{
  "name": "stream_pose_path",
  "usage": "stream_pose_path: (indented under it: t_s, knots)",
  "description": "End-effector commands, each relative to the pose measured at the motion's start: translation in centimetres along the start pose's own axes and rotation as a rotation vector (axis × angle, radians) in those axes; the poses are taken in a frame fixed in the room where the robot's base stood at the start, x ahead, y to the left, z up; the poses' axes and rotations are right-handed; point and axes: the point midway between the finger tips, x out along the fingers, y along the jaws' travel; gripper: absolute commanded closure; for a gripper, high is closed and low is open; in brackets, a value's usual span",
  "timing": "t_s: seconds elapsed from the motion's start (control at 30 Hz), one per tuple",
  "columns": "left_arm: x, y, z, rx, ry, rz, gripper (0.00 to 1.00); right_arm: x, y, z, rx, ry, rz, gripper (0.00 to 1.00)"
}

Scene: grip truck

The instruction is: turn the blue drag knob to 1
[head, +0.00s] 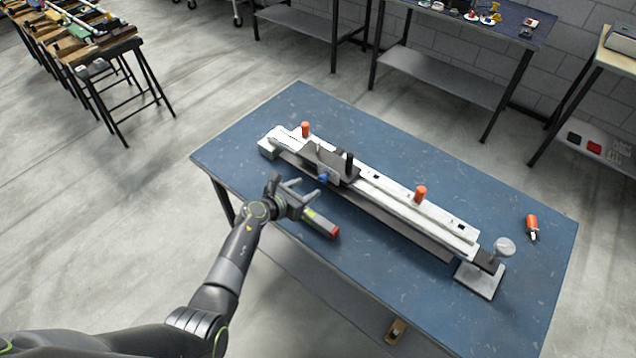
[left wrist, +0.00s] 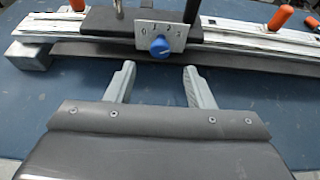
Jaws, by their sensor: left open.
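The blue drag knob (left wrist: 160,47) sits on the front of a white number plate (left wrist: 175,36) marked with digits from 0 up. It also shows in the head view (head: 323,178), on the front of the dark carriage (head: 332,160) of the long white rail device (head: 390,203). The knob's pointer is too small to read for certain. My left gripper (head: 295,184) is open and empty, in front of the knob and apart from it. In the left wrist view its two fingers (left wrist: 158,82) point toward the knob, which lies just beyond and between them. My right gripper is not in view.
The device rests on a blue table (head: 400,295). Orange handles (head: 420,194) stand up from the rail. An orange-handled tool (head: 532,227) lies at the table's right. A clear round piece (head: 504,247) stands at the rail's right end.

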Motion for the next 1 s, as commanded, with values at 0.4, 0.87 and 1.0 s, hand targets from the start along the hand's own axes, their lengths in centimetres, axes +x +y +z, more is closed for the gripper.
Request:
stream_pose_path:
  t_s: [0.4,0.87,1.0]
  knots:
    - [5.6,0.0,-0.2,-0.001,0.0,-0.002,0.52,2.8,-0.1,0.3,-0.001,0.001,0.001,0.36]
    - [6.6,0.0,0.0,-0.001,0.0,0.0,0.52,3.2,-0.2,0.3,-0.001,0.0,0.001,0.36]
    - [6.6,0.0,0.0,-0.001,0.0,0.0,0.64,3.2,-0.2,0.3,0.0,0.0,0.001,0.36]
